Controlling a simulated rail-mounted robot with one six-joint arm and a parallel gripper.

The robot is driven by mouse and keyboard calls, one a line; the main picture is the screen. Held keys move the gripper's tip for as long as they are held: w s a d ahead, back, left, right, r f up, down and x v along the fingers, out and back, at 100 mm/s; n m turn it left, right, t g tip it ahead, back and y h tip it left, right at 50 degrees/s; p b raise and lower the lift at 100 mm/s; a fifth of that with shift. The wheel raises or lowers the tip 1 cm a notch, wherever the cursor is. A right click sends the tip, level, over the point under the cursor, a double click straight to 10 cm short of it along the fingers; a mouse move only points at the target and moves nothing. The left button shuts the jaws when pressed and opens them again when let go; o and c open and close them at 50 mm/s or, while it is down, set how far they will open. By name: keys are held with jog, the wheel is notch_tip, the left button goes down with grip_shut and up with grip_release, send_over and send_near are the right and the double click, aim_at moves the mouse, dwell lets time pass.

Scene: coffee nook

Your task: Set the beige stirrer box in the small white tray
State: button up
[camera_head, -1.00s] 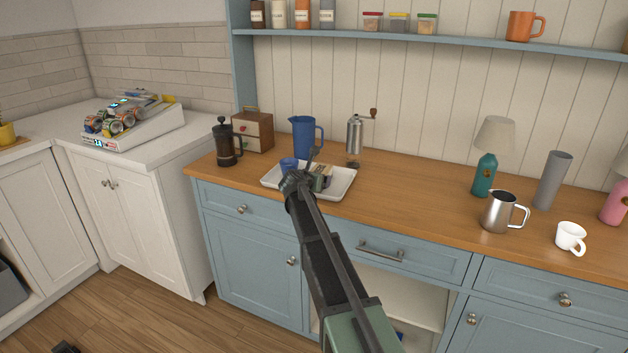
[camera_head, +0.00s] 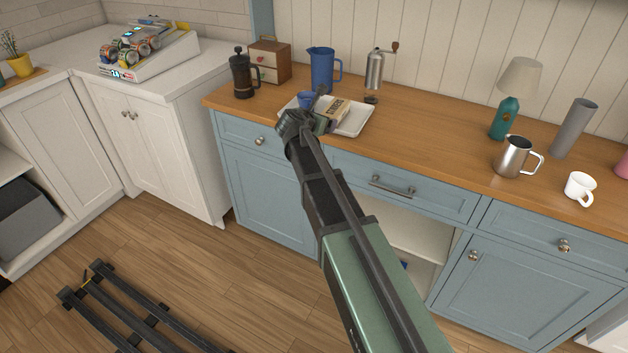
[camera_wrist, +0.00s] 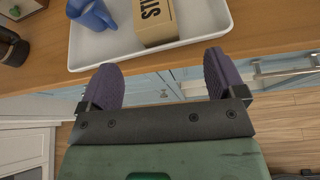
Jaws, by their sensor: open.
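The beige stirrer box (camera_wrist: 157,20) lies in the small white tray (camera_wrist: 207,38) on the wooden counter. Its dark lettering shows in part in the wrist view, where its far end is cut off. In the head view the box (camera_head: 338,110) stands out behind my gripper, on the tray (camera_head: 353,124). A blue mug (camera_wrist: 91,14) is in the tray to the left of the box. My gripper (camera_wrist: 165,78) is open and empty, with its purple-padded fingers apart in front of the tray's near edge. The box is beyond the fingertips, not between them.
A blue pitcher (camera_head: 322,70), a coffee grinder (camera_head: 374,72) and a French press (camera_head: 242,75) stand around the tray. A steel jug (camera_head: 514,157), teal lamp (camera_head: 507,115) and white mug (camera_head: 579,187) are at the right. The counter between tray and jug is clear.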

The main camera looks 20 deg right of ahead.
jog(key=s+a+f+m+g+y, duration=0.3)
jog(key=s+a+m, duration=0.1)
jog(key=s+m, duration=0.4)
jog(key=s+a+f+m+g+y, duration=0.3)
jog(key=s+a+m, duration=0.2)
jog(key=s+m, duration=0.4)
jog(key=s+a+f+m+g+y, duration=0.3)
jog(key=s+m, duration=0.5)
jog(key=s, duration=0.7)
jog(key=shift+s+a+f+m, duration=0.2)
jog(key=shift+a+f+m, duration=0.25)
jog(key=shift+a, duration=0.4)
notch_tip(320, 180, up, 6)
jog(key=p, duration=0.6)
jog(key=shift+r, duration=0.2)
